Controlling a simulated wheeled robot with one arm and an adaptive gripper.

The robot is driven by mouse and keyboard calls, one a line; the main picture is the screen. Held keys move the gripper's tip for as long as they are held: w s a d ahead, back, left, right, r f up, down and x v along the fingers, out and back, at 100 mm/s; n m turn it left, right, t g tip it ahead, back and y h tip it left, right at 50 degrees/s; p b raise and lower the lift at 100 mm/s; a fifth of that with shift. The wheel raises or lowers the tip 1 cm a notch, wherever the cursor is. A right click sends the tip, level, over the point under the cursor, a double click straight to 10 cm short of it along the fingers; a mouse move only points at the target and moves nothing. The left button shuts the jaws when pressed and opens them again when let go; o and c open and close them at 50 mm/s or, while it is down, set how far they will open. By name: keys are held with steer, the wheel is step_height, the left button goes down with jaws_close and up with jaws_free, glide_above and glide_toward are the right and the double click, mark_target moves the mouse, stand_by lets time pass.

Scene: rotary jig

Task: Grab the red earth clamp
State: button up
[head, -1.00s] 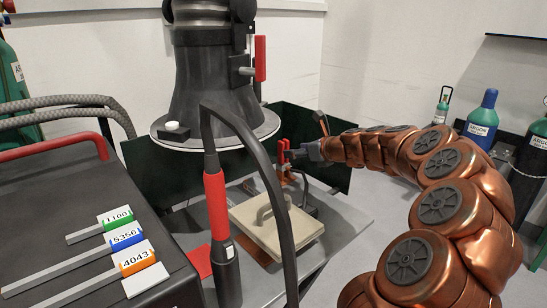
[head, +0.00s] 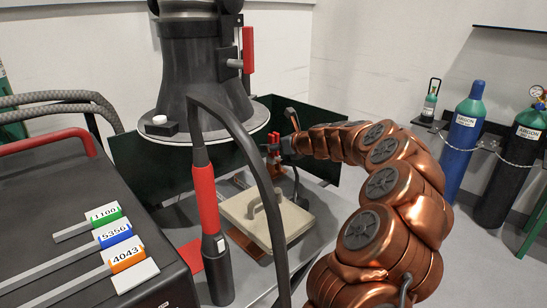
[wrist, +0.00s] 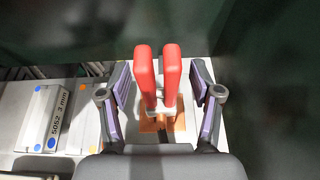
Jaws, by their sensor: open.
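The red earth clamp (wrist: 158,78) has two upright red handles and a copper-coloured base. In the wrist view it stands between the two spread fingers of my gripper (wrist: 160,100), with a visible gap on each side. In the head view the clamp (head: 273,141) is small, in front of the dark green screen, with my gripper (head: 288,147) right beside it at its right. My gripper is open and holds nothing. The lower part of the clamp is partly hidden by the gripper body in the wrist view.
A beige block with a handle (head: 262,217) lies on the grey table. A red-handled torch and cable (head: 206,199) stand in front. Dark green screens (head: 165,165) close off the back. Labelled plates (wrist: 42,118) lie left of the clamp in the wrist view. Gas cylinders (head: 463,135) stand at right.

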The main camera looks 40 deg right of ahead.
steer(key=shift+c, duration=0.4)
jaws_close()
